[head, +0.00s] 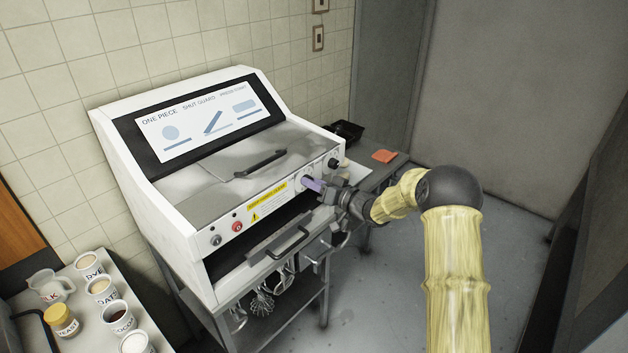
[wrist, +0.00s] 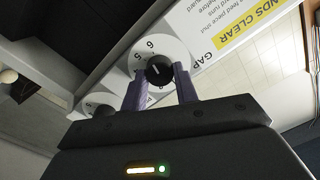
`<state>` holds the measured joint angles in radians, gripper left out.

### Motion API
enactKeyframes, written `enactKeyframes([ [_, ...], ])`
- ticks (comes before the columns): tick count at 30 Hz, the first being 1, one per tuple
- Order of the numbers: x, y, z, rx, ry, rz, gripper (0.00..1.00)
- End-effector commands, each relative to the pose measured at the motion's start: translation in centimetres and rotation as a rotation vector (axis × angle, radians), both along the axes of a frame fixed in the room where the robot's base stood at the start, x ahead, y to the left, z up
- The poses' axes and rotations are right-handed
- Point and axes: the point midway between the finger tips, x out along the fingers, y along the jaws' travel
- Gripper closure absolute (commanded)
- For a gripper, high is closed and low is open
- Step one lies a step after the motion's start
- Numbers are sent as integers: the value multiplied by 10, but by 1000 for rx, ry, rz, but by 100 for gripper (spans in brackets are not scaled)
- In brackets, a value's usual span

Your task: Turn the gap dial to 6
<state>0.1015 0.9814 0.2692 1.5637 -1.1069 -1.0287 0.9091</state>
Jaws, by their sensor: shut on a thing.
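My gripper (wrist: 160,76) is shut on the knob, one purple finger on each side. In the head view my gripper (head: 313,186) is at the right part of the machine's front panel and largely hides the dial.
The white machine (head: 200,240) has a lid with a black handle (head: 261,164), a red button (head: 237,227) and another black knob (head: 333,163). A lower handle (head: 289,243) juts out in front. Labelled tubs stand on a bench (head: 88,325) at lower left. The floor at right is clear.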

Motion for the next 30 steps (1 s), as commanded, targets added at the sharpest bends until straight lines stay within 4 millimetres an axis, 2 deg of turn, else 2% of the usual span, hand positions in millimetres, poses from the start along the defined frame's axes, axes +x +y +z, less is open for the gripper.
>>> enactKeyframes([
  [9,-1,-1,-5,68,104,-1,93],
  [22,-1,-1,-6,76,114,0,93],
  [23,-1,-1,-6,76,114,0,69],
  [26,-1,-1,-5,76,113,-1,49],
  [30,0,-1,-4,78,109,0,49],
])
